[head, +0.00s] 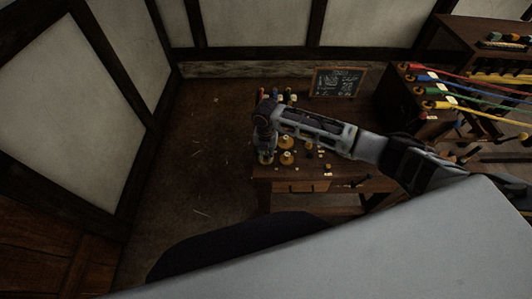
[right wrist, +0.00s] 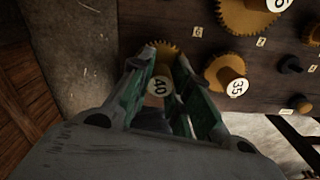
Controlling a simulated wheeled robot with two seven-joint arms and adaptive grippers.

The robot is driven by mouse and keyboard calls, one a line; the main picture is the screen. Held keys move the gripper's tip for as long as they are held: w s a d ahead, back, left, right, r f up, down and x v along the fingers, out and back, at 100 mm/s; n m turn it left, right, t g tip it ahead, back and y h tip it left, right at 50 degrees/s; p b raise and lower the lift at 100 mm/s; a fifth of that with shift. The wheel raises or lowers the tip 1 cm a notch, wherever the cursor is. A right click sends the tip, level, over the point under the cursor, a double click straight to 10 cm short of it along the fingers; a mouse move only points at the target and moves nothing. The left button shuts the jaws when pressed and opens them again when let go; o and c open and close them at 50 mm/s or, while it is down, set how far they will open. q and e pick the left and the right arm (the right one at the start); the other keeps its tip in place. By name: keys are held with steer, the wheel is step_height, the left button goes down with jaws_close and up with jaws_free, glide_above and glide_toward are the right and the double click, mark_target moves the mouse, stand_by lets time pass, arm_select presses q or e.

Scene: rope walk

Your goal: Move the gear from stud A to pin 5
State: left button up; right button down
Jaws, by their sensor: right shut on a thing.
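My right gripper (head: 266,158) is over the left front of the wooden bench. In the right wrist view my right gripper (right wrist: 163,98) points down, shut on a brass gear (right wrist: 161,86) whose pale label seems to read 40, turned sideways. Part of the gear is hidden between the fingers; I cannot tell if it sits on a stud or is clear of it. A gear labelled 35 (right wrist: 222,72) is to its right, and a larger gear (right wrist: 240,16) is farther back. Dark pegs (right wrist: 290,64) stand at the right. The small tags are too small to read surely. My left gripper is not seen.
The bench (head: 290,173) has a chalkboard (head: 338,82) at its back and several small coloured items along its back left. A rack with coloured ropes (head: 455,88) stands to the right. Bare floor (head: 200,150) lies to the left.

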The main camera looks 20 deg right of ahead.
steer(key=shift+f, duration=0.4)
stand_by(0.8)
steer(key=c, duration=1.3)
jaws_free()
steer(key=shift+o, duration=0.2)
steer(key=shift+r+p, duration=1.4)
steer(key=shift+p, duration=0.1)
steer(key=shift+r+p, duration=0.85)
steer(key=shift+r, duration=1.75)
